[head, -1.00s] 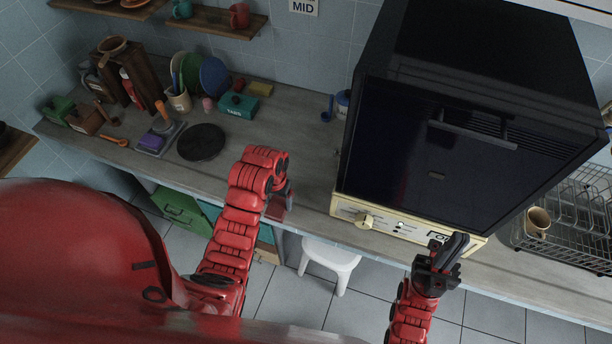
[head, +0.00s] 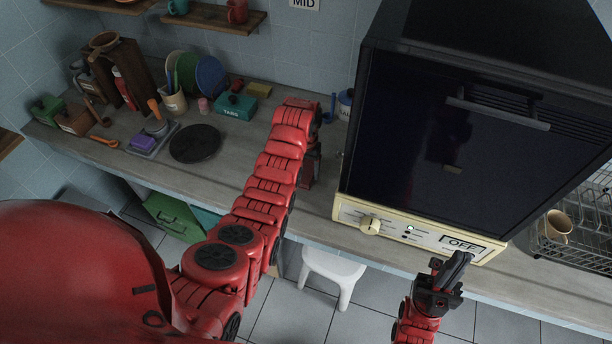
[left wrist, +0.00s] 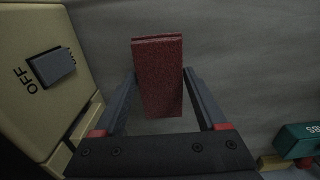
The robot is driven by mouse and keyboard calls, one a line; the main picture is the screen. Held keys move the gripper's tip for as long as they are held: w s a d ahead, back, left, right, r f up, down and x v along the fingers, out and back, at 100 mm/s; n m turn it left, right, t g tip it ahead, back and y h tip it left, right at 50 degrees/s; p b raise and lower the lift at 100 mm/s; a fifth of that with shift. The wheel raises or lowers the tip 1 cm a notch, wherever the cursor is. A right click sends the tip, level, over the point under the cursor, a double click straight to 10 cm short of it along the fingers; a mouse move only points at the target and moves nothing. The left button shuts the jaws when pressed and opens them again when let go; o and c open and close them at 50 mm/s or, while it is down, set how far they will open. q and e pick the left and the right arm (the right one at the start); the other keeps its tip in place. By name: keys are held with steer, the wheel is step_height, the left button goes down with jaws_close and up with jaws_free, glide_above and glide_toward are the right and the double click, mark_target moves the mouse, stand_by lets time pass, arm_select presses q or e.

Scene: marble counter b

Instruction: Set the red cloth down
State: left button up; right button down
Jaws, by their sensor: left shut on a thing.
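The red cloth (left wrist: 158,75) is a folded, speckled dark-red strip in the left wrist view. It sits between the two fingers of my left gripper (left wrist: 160,100), which is shut on it. In the head view my left gripper (head: 313,165) is over the counter (head: 240,165), left of the black-fronted oven (head: 430,150). The arm mostly hides the cloth there. I cannot tell whether the cloth touches the counter. My right gripper (head: 450,275) is in front of the oven's lower panel; its finger gap is not clear.
The oven's beige panel has a knob (head: 369,225) and an OFF label. A teal box (head: 237,106), a black round plate (head: 195,143) and a blue scoop (head: 333,106) are on the counter. A wire rack (head: 580,235) holds a tan mug (head: 555,226). A white stool (head: 333,266) stands below.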

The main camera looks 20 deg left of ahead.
mark_target(306, 171)
arm_select(q)
steer(key=shift+w, duration=0.15)
step_height(306, 171, down, 2)
steer(key=shift+f+p, duration=0.1)
steer(key=shift+p, duration=0.75)
steer(key=shift+f, duration=0.7)
steer(key=shift+f, duration=0.15)
